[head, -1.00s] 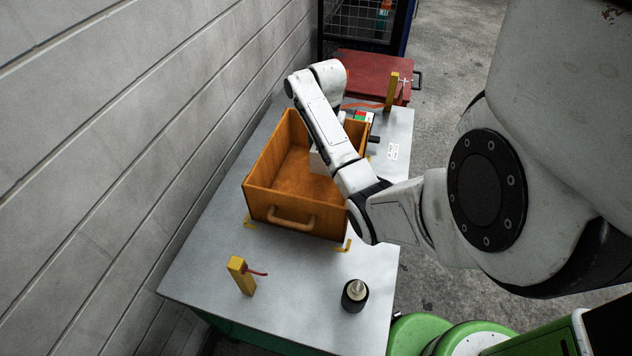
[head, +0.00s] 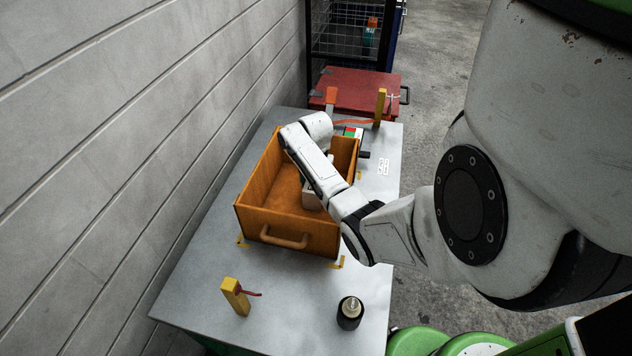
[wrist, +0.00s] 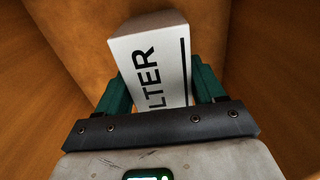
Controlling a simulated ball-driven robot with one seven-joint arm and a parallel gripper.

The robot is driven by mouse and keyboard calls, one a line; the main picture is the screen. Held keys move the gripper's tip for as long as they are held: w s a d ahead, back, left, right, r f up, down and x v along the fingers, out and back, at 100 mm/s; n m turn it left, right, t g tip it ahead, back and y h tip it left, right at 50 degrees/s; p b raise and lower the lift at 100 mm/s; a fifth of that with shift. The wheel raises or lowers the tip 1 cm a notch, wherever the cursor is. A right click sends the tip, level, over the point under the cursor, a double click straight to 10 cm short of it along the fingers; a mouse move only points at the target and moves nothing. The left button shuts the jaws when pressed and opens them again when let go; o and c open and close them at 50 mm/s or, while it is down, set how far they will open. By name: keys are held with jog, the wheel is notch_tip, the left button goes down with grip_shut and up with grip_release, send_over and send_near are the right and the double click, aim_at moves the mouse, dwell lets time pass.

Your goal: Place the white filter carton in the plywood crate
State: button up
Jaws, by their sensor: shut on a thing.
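The white filter carton (wrist: 150,62) is between the two green fingers of my gripper (wrist: 158,88) in the wrist view, with black letters "LTER" showing. My gripper is shut on it. Brown wooden walls and floor surround the carton in that view. In the head view the plywood crate (head: 252,205) stands open on the grey table, its handle facing the near side. My arm reaches over its right part, and a bit of the carton (head: 312,197) shows inside the crate below the arm. I cannot tell whether the carton touches the crate floor.
A dark bottle (head: 349,313) and a yellow post (head: 235,297) stand on the near part of the table (head: 290,325). Another yellow post (head: 380,106) stands at the far end. A red case (head: 352,90) lies beyond. A block wall runs along the left.

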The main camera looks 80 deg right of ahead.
jog(key=shift+f, duration=0.1)
jog(key=o, duration=1.3)
notch_tip(320, 180, up, 12)
jog(key=shift+r, duration=0.15)
